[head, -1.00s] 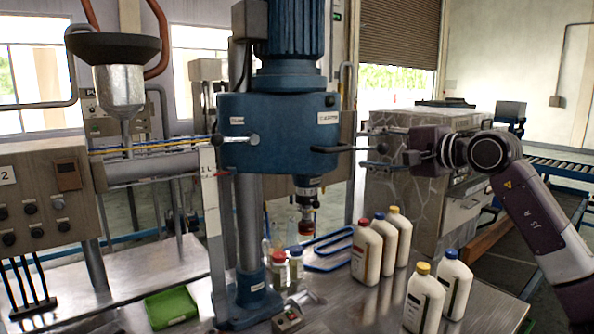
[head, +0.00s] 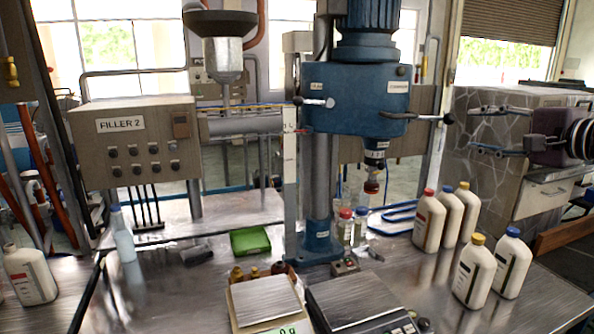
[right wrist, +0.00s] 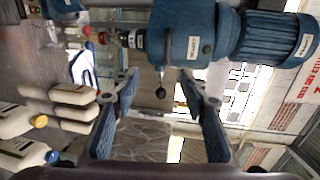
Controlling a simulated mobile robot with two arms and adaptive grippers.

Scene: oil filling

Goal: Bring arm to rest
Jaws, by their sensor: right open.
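My right gripper (head: 487,130) is at the right side of the head view, raised above the table and pointing left. Its fingers are apart, with nothing between them. In the right wrist view its two fingers (right wrist: 165,112) are also spread and empty. The blue drill-like filling machine (head: 352,98) stands left of the gripper, and its black-knobbed lever (head: 430,118) reaches toward the fingertips with a gap between. In the right wrist view the blue machine (right wrist: 190,45) lies sideways beyond the fingers. My left gripper is not in view.
Several white bottles with coloured caps (head: 478,270) stand at the table's right. A green tray (head: 250,240), a scale (head: 265,300) and small jars (head: 345,227) are on the metal table. A grey filler box (head: 135,140) stands at left. A stone-patterned cabinet (head: 480,160) is behind the gripper.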

